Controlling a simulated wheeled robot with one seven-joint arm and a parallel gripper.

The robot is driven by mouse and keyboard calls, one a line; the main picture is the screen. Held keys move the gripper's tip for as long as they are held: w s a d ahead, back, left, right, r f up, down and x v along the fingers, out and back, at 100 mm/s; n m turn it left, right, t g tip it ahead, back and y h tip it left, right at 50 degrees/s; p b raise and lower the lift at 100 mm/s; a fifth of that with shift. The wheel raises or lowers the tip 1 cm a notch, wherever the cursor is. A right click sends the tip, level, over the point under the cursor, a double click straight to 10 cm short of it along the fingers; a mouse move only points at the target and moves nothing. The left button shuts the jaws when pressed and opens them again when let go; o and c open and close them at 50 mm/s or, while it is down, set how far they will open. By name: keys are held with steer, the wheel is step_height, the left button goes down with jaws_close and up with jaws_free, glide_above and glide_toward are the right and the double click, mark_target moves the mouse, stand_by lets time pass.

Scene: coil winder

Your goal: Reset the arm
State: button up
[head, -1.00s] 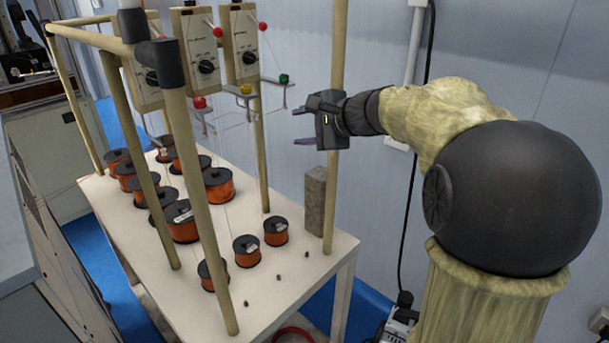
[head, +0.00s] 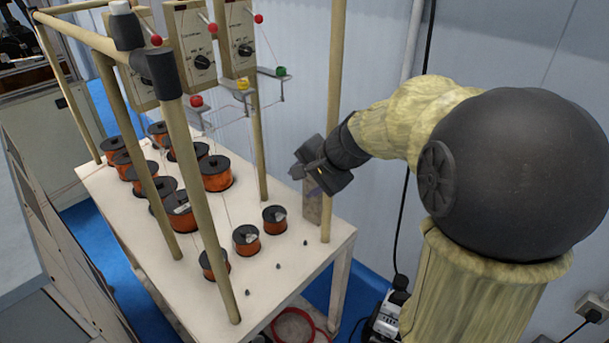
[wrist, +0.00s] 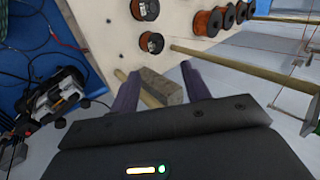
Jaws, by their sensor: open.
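My arm reaches in from the right in the head view. My gripper (head: 306,178) is at the right end of the white table, close to a tan frame post and in front of the grey block in that view. It points left and downward. In the wrist view the two purple-grey fingers of my gripper (wrist: 158,92) are apart. The grey block (wrist: 156,86) shows between them, beyond the fingertips. I see nothing held in the fingers.
The white table (head: 297,262) carries several copper wire spools (head: 216,172) and the tan post frame (head: 333,110). Control boxes (head: 194,50) with coloured balls hang at the back. A power unit with cables (wrist: 55,95) stands on the blue floor.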

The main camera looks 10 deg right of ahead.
stand_by(0.3)
steer(key=s+d+f+n+g+h+p, duration=0.1)
steer(key=s+f+n+g+h+p, duration=0.1)
steer(key=s+n, duration=0.3)
steer(key=s+d+f+n+g+h+p, duration=0.1)
steer(key=s+f+n+p, duration=0.3)
steer(key=s, duration=0.7)
steer(key=shift+d+f+n+g+h+p, duration=0.15)
steer(key=shift+d+n+g+h+p, duration=0.3)
steer(key=shift+h+p, duration=0.2)
steer(key=shift+s, duration=0.1)
steer(key=shift+s+a, duration=0.15)
